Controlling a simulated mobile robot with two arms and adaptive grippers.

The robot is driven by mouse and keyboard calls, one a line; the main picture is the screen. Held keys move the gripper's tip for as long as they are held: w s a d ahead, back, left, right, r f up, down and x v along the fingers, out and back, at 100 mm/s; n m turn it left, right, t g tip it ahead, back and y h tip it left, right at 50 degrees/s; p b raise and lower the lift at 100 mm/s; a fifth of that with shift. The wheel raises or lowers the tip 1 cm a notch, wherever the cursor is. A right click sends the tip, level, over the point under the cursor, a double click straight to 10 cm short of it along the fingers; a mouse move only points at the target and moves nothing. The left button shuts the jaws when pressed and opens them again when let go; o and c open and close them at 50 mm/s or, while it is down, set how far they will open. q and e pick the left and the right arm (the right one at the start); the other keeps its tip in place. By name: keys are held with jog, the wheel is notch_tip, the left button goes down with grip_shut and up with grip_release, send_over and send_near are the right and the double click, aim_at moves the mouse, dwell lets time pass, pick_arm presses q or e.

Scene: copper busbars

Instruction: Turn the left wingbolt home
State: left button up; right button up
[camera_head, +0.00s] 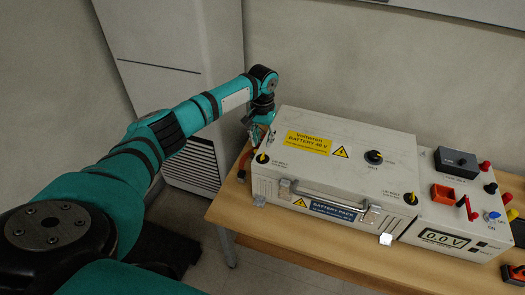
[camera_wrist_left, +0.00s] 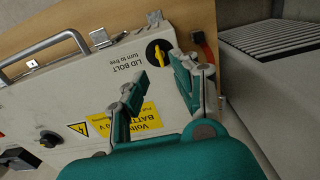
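The left wingbolt (camera_head: 262,158) is a black round knob with a yellow wing at the left end of the battery box lid, beside a "LID BOLT" label. In the left wrist view the wingbolt (camera_wrist_left: 158,51) lies just beyond my fingertips, its yellow wing pointing roughly along the picture's vertical. My left gripper (camera_wrist_left: 159,68) is open, its two fingers apart with nothing between them. In the head view the left gripper (camera_head: 262,132) is by the box's back left corner, behind the wingbolt; its fingers are partly hidden there. My right gripper is not in view.
The cream battery box (camera_head: 335,187) stands on a wooden table (camera_head: 232,212). Its lid has a second wingbolt (camera_head: 411,198) at the right and a black knob (camera_head: 374,157). A handle (camera_head: 325,196) is in front. A control unit (camera_head: 450,215) stands at right. An orange-red part (camera_head: 244,163) is left of the box.

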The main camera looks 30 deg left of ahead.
aim_at(263, 155)
pick_arm(q)
notch_tip(263, 155, down, 7)
jog(key=shift+r, duration=0.15)
grip_shut()
dwell(0.4)
